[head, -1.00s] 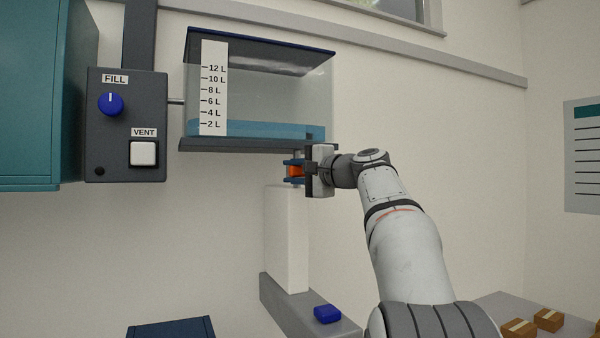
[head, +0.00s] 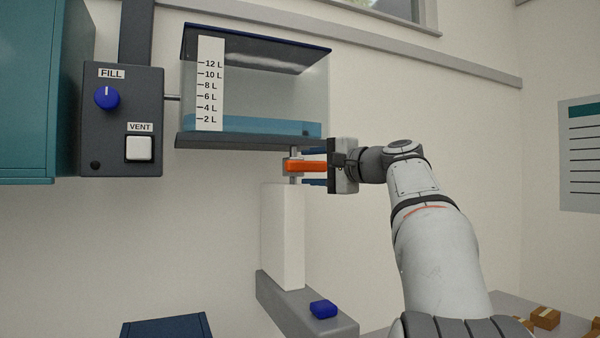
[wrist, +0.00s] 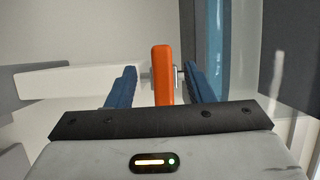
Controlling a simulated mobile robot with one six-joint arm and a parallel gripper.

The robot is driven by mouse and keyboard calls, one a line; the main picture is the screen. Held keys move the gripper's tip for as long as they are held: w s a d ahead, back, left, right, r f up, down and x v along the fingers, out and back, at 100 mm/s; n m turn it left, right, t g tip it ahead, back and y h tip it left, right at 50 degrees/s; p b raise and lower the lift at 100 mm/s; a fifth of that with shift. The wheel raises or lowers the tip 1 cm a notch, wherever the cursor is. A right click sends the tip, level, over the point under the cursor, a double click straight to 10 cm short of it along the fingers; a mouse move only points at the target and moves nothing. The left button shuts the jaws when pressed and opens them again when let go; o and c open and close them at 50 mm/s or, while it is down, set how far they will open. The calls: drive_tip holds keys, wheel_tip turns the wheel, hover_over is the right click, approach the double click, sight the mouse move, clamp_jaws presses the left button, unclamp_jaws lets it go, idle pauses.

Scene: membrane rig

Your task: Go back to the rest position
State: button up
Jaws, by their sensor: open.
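My gripper (head: 316,167) is just right of the orange valve handle (head: 310,166) under the clear tank (head: 270,90). Its two blue fingers are apart, one above and one below the handle. In the wrist view the orange handle (wrist: 162,62) stands between the open fingers (wrist: 158,88), with gaps on both sides. The handle points sideways toward my gripper. The tank holds a shallow layer of blue water near the 2 L mark.
A control box (head: 121,120) with a blue FILL knob and a white VENT button hangs left of the tank. A white upright block (head: 283,235) stands below the valve on a grey ledge (head: 300,312), with a blue object (head: 323,309) beside it.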

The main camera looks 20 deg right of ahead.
drive_tip(key=shift+s+d, duration=0.2)
drive_tip(key=shift+s, duration=0.25)
drive_tip(key=s+a+f+n+g+h, duration=0.1)
drive_tip(key=s+a+f+n+g, duration=0.15)
drive_tip(key=a+f, duration=0.45)
drive_tip(key=s+a+f+n+g+h, duration=0.1)
drive_tip(key=s+a+f+g, duration=0.15)
drive_tip(key=f, duration=0.95)
drive_tip(key=s+a+f+n+g+h, duration=0.1)
drive_tip(key=s+a+f+g, duration=0.25)
drive_tip(key=f, duration=0.55)
drive_tip(key=s+a+f+n+g+h, duration=0.1)
drive_tip(key=s+f+n, duration=0.3)
drive_tip(key=s+f, duration=0.5)
drive_tip(key=s+a+f+n+g+h, duration=0.2)
drive_tip(key=s+f+n+g+h, duration=0.1)
drive_tip(key=s+f, duration=0.7)
wheel_tip(320, 180, down, 4)
drive_tip(key=shift+r+n+g+h, duration=0.2)
drive_tip(key=shift+n+g+h, duration=0.1)
drive_tip(key=shift+n+g, duration=0.4)
drive_tip(key=shift+a, duration=0.1)
drive_tip(key=shift+c, duration=0.4)
